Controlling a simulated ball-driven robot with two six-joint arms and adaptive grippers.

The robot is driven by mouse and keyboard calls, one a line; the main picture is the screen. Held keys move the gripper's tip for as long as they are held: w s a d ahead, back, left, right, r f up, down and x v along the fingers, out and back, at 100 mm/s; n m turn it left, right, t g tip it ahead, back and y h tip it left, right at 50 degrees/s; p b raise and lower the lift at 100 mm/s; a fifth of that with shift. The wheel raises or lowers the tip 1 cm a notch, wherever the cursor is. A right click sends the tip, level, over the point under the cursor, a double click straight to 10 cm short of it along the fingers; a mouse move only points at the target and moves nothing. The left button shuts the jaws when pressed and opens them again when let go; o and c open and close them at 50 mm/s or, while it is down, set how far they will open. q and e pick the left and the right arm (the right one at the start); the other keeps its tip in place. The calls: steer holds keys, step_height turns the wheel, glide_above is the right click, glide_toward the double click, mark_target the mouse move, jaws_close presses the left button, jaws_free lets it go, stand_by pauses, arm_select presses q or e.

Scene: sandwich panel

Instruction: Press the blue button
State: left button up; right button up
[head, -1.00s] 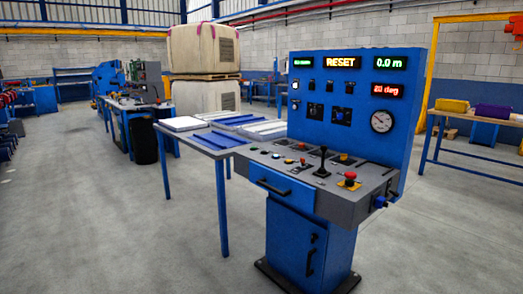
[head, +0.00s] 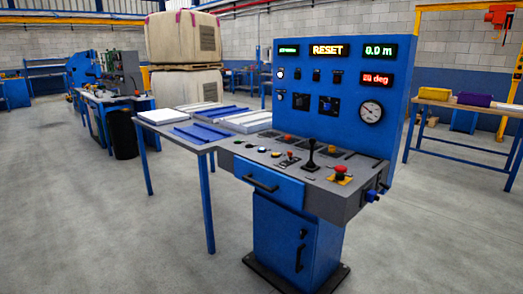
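A blue control console (head: 288,234) stands right of centre in the head view, with a grey sloping desk and an upright blue panel (head: 335,140) behind it. A row of small buttons lies along the left part of the desk. One of them looks pale blue or white (head: 262,149), but it is too small to be sure of its colour. A red mushroom button (head: 341,171) on a yellow base sits at the desk's right, and a black joystick (head: 310,155) stands left of it. Neither of my grippers is in view.
A blue-legged table (head: 208,200) with white and blue panels adjoins the console's left. A black bin (head: 124,135) and a workbench stand further left. Another table (head: 465,106) with yellow and purple items stands at right. The floor in front (head: 110,240) is clear.

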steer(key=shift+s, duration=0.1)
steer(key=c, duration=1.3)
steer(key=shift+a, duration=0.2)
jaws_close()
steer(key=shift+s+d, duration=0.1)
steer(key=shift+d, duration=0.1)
